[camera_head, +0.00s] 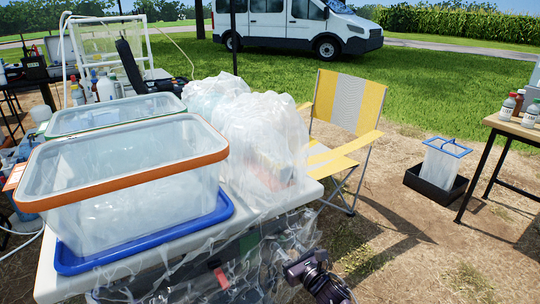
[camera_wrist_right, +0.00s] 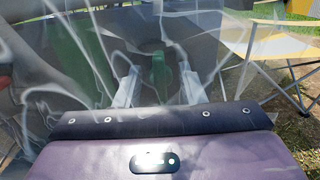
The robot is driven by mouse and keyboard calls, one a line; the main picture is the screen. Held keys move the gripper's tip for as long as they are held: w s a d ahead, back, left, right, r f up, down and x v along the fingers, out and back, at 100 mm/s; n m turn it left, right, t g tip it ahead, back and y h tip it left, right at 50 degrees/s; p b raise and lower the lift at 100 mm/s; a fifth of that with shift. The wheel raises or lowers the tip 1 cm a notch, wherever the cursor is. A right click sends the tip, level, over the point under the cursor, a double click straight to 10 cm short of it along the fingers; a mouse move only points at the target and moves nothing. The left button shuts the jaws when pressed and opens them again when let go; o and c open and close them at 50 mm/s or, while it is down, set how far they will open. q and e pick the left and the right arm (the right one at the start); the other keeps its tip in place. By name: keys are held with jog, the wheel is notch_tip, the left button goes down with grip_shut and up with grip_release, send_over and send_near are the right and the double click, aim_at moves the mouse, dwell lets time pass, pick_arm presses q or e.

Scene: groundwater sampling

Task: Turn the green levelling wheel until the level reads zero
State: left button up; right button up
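My right gripper (camera_head: 300,268) is at the front right of the table, beside clear plastic sheeting (camera_head: 180,284) that hangs below the tabletop. In the right wrist view the two pale fingers of the right gripper (camera_wrist_right: 159,90) are apart, with plastic film around or in front of them. A green upright part (camera_wrist_right: 160,68) shows between and beyond the fingers, blurred by the film. It may be the levelling wheel, but I cannot tell, nor whether the fingers touch it. No level reading can be made out. My left gripper is not in view.
A clear bin with an orange rim (camera_head: 120,178) stands in a blue tray (camera_head: 72,262) on the white table (camera_head: 50,280). Bagged items (camera_head: 262,135) fill the table's right side.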

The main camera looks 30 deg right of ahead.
grip_shut()
jog(key=shift+m+p, duration=0.35)
jog(key=shift+m, duration=0.25)
jog(key=m+p, duration=0.1)
jog(key=m, duration=0.4)
jog(key=f+m+p, duration=0.1)
jog(key=m, duration=0.5)
jog(key=d+m+p, duration=0.1)
jog(key=m+p, duration=0.1)
jog(key=m, duration=0.4)
jog(key=shift+f, duration=0.3)
jog(key=m, duration=0.2)
jog(key=m+p, duration=0.1)
jog(key=m, duration=0.2)
jog(key=shift+a+f+m, duration=0.1)
jog(key=shift+f+m, duration=0.15)
jog(key=shift+m, duration=0.15)
jog(key=shift+o, duration=0.3)
grip_release()
jog(key=shift+r, duration=0.1)
